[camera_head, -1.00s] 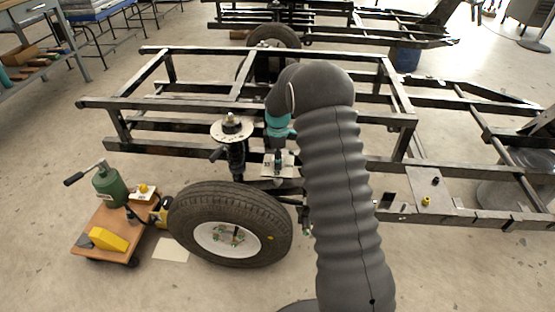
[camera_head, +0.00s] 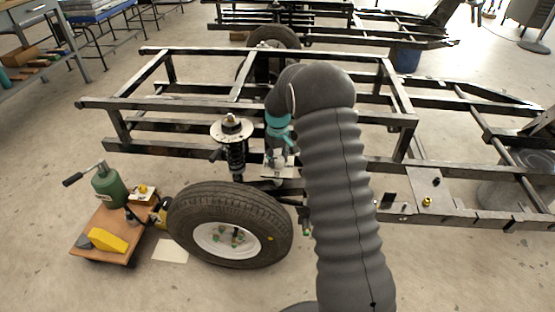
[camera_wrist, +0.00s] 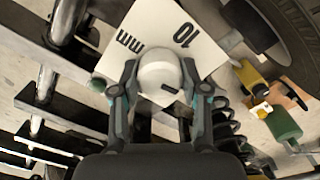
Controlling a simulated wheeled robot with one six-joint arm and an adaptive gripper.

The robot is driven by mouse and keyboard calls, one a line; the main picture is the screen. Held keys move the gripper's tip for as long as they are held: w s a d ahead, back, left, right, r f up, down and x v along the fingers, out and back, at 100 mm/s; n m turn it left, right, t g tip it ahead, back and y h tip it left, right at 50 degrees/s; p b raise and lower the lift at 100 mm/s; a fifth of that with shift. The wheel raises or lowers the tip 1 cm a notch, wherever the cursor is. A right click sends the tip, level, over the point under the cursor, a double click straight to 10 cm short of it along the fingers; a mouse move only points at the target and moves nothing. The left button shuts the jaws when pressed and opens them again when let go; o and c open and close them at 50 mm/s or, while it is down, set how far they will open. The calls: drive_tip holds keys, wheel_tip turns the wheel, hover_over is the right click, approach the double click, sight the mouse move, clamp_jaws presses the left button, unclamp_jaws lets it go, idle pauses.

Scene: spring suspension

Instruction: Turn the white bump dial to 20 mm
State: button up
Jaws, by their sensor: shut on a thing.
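The white bump dial (camera_wrist: 160,76) is a round knob with a short black mark near its lower right edge. It sits in front of a white plate (camera_wrist: 195,22) printed "10" and "mm", which appears upside down in the wrist view. My gripper (camera_wrist: 158,88) is shut on the dial, with one finger on each side. In the head view my gripper (camera_head: 278,150) is by the small white plate (camera_head: 272,174) behind the wheel. There the dial is too small to make out clearly.
A spring strut (camera_head: 236,155) with a round top plate stands just left of my gripper. The tyre (camera_head: 200,205) is in front. Black frame rails (camera_head: 170,146) surround the spot. A wooden trolley (camera_head: 95,218) with a green jack stands on the floor at left.

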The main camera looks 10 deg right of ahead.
sight(278, 158)
drive_tip(key=m, duration=0.4)
drive_tip(key=shift+w+m, duration=0.1)
drive_tip(key=shift+m, duration=0.3)
drive_tip(key=m, duration=0.5)
drive_tip(key=shift+r, duration=0.1)
drive_tip(key=m, duration=0.4)
drive_tip(key=shift+m, duration=0.4)
drive_tip(key=m, duration=0.4)
drive_tip(key=shift+m, duration=0.4)
drive_tip(key=o, duration=1.1)
drive_tip(key=shift+o, duration=0.2)
wheel_tip(278, 158, up, 12)
